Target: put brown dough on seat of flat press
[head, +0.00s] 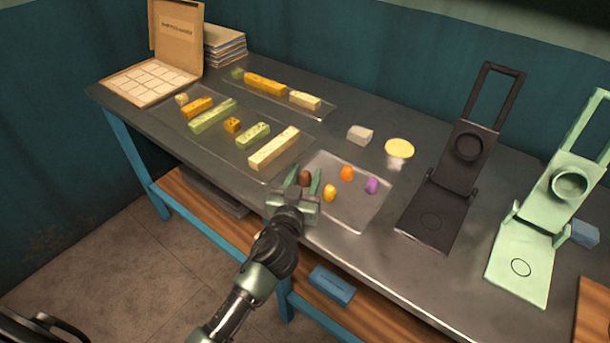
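The brown dough (304,178) is a small rounded lump at the upper left of a clear tray (355,218). My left gripper (305,181) is over that tray, with its two green fingers apart, one on each side of the brown dough. I cannot tell whether they touch it. Which one is the flat press is not clear. My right gripper is not in view.
Yellow (330,193), orange (347,173) and purple (372,185) dough lumps share the tray. Several coloured bars lie on sheets at the left. An open cardboard box (150,82) is far left.

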